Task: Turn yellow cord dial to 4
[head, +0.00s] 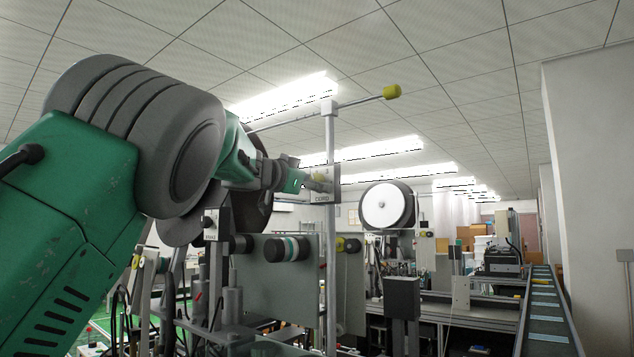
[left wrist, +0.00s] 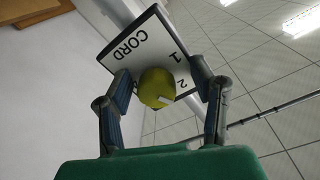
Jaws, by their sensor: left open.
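The yellow cord dial (left wrist: 154,92) is a round knob on a white plate marked CORD (left wrist: 128,47). My left gripper (left wrist: 162,78) is open, with one finger on each side of the knob; contact is unclear. In the head view, the left gripper (head: 318,180) is at the CORD plate (head: 325,198) on an upright post, and little of the dial shows.
A thin rod with a yellow end (head: 391,92) sticks out from the post (head: 330,130) above the plate. A white roll (head: 386,206) stands behind to the right. A conveyor (head: 548,312) runs along the right side. Machine parts fill the space below the arm.

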